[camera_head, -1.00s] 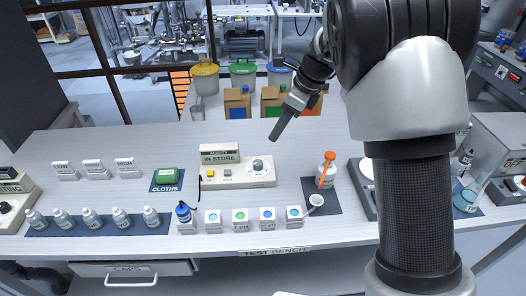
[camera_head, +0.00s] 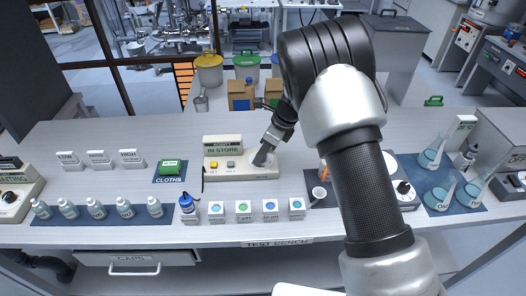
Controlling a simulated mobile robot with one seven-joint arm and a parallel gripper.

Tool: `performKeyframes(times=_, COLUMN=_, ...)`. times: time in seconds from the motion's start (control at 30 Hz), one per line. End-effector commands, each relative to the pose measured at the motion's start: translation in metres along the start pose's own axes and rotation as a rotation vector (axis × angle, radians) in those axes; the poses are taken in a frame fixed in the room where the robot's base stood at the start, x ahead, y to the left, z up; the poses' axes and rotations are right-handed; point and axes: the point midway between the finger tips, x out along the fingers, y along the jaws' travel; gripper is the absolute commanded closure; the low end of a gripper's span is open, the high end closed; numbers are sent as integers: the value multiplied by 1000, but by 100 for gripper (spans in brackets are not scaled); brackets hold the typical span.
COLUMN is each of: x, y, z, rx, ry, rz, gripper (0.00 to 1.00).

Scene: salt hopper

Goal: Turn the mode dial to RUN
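A cream control box (camera_head: 226,174) stands mid-bench, with a yellow button (camera_head: 214,166), a grey button (camera_head: 230,165) and a display (camera_head: 223,146) above reading "IN STORE". My gripper (camera_head: 262,157) points down and left over the right end of this box, where its knob is. The fingertips hide most or all of the knob, so I cannot read its setting or tell whether they touch it. I cannot tell whether the fingers are open or shut. A second box with a black dial (camera_head: 9,197) stands at the far left, partly cut off.
Small bottles (camera_head: 96,209) on a dark mat, a blue-capped bottle (camera_head: 188,206) and several cubes with coloured discs (camera_head: 243,211) line the front. A green cloth pack (camera_head: 170,167) lies left of the box. Flasks (camera_head: 440,195) stand at right.

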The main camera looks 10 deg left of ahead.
Motion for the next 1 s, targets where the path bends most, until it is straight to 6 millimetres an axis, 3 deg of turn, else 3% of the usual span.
performKeyframes(times=0.3, x=2, y=0, z=0, rx=0, ry=0, rz=0, gripper=57)
performKeyframes(times=0.53, x=2, y=0, z=0, rx=0, ry=0, rz=0, gripper=96)
performKeyframes(times=1.0, x=2, y=-2, z=-1, rx=-104, ry=0, rz=42, gripper=96)
